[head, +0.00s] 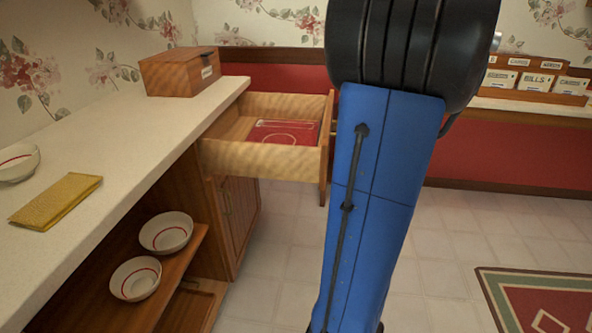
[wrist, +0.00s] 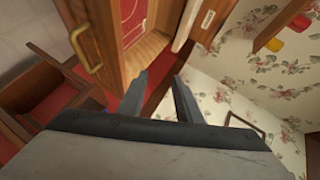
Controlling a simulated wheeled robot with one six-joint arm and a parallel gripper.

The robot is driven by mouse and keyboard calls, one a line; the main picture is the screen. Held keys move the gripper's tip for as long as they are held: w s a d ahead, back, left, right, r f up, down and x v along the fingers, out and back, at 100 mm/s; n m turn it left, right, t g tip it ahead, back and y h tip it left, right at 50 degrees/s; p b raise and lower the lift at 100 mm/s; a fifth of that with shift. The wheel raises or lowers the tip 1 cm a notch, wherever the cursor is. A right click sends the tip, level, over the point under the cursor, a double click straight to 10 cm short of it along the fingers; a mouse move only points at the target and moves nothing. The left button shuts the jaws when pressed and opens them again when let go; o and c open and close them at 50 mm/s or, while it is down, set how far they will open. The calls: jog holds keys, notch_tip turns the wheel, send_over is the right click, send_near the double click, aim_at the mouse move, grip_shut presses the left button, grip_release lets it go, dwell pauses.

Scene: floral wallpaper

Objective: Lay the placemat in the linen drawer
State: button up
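A flat red placemat (head: 287,132) with white lines lies inside the open wooden drawer (head: 262,160) in the head view. In the wrist view the red placemat (wrist: 131,10) shows at the top, within the drawer (wrist: 148,48), cut off by the frame edge. My gripper (wrist: 158,88) is open, its two fingers apart with nothing visible between them. The placemat lies beyond the fingertips and up to the left in that view. My gripper is not visible in the head view, where my blue arm fills the middle.
A yellow folded cloth (head: 57,201) and a bowl (head: 17,163) sit on the pale counter (head: 125,130). A wooden box (head: 180,72) stands at its far end. Two bowls rest on shelves below. A brass handle (wrist: 86,48) shows in the wrist view. Open floor lies right of the drawer.

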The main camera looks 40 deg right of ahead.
jog(key=a+f+n+g+y, duration=0.2)
jog(key=a+f+n+g, duration=0.15)
jog(key=a, duration=1.05)
jog(key=a+f+n+g+y, duration=0.1)
jog(key=a+f+n+g, duration=0.2)
jog(key=a, duration=1.1)
jog(key=s+a+f+n+g+h, duration=0.1)
jog(key=s+a+f+n+h, duration=0.1)
jog(key=s+a+f, duration=0.4)
jog(key=s+a+f+n+g+h, duration=0.2)
jog(key=s+a+f+n, duration=0.3)
jog(key=s+a, duration=0.3)
jog(key=s+f, duration=0.1)
jog(key=s, duration=0.3)
jog(key=shift+f, duration=0.3)
